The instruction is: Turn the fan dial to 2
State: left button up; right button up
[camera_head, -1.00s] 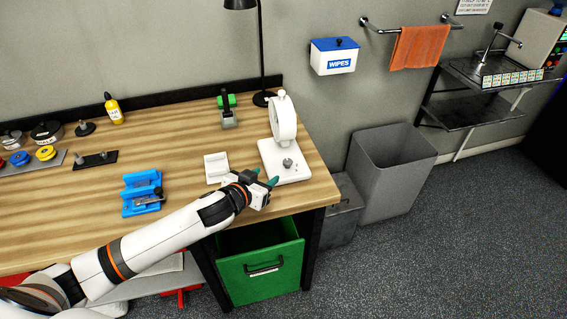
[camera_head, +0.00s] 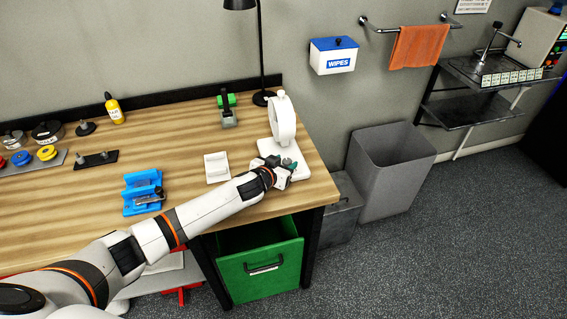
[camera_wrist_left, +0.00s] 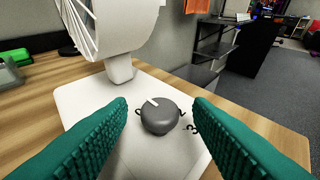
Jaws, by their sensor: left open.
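The white fan (camera_head: 283,120) stands at the right end of the wooden workbench, on a flat white base (camera_head: 264,148). In the left wrist view the grey round dial (camera_wrist_left: 160,116) sits on the base (camera_wrist_left: 85,100), with a white pointer mark toward its upper left. A "3" shows at its lower right; the other marks are partly hidden. My left gripper (camera_head: 290,167) is over the front of the base. Its green fingers (camera_wrist_left: 160,135) are open, one on each side of the dial in the picture and apart from it. My right gripper is not in view.
A white cradle (camera_head: 217,167) and a blue fixture (camera_head: 143,192) lie left of the fan. A black lamp (camera_head: 262,97) stands behind it. The bench's right edge is close, with a grey bin (camera_head: 385,170) beyond and an open green drawer (camera_head: 262,270) below.

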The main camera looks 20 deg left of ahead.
pick_arm(q)
jog(key=shift+c, duration=0.6)
jog(key=c, duration=0.8)
